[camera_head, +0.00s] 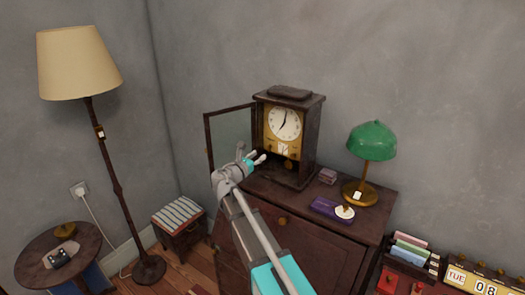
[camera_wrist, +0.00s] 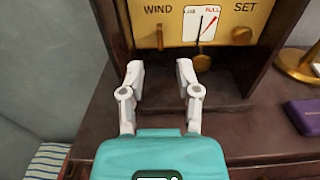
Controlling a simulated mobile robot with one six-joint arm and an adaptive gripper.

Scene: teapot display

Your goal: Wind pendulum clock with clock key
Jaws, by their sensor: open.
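The pendulum clock (camera_head: 283,131) stands upright on the dark wooden cabinet, its glazed door (camera_head: 230,137) swung open to the left. In the wrist view its gold panel (camera_wrist: 225,28) reads WIND on the left and SET on the right, with a small gauge (camera_wrist: 201,22) between. A narrow upright brass piece (camera_wrist: 160,37) sits under WIND; I cannot tell for certain whether it is the clock key. A round knob (camera_wrist: 241,35) sits under SET. The pendulum (camera_wrist: 202,60) hangs below the gauge. My gripper (camera_wrist: 159,72) is open and empty in front of the clock, below WIND, apart from the brass piece.
The cabinet (camera_head: 285,228) also holds a green lamp (camera_head: 371,141), a purple box (camera_head: 327,209) and a small box (camera_head: 327,175) to the clock's right. The open door stands near my arm on the left. A striped stool (camera_head: 178,213) and floor lamp (camera_head: 112,160) are farther left.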

